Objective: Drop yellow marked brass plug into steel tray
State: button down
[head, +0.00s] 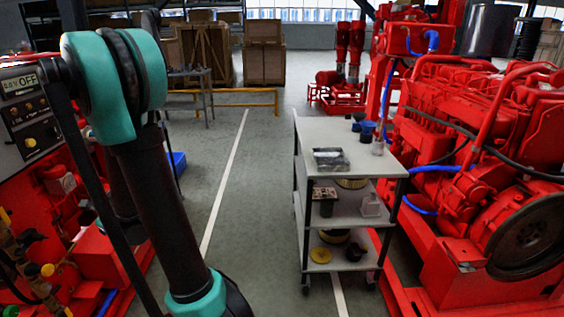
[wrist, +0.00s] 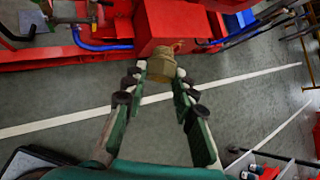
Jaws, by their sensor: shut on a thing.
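In the wrist view, my gripper (wrist: 161,75) is shut on a brass plug (wrist: 162,62), held between the fingertips above the floor. I cannot make out a yellow mark on the plug. In the head view, a grey steel tray (head: 330,159) lies on the top shelf of the trolley (head: 372,171), near its front edge. My arm is at the left of the head view, and my gripper is out of sight there. The tray does not show in the wrist view.
The red engine (head: 480,140) stands close against the trolley's right side. Blue cups (head: 367,130) stand on the trolley top behind the tray. A red machine with a control panel (head: 25,110) stands at the left.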

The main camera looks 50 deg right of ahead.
aim_at(333, 162)
jog(key=z, duration=2.15)
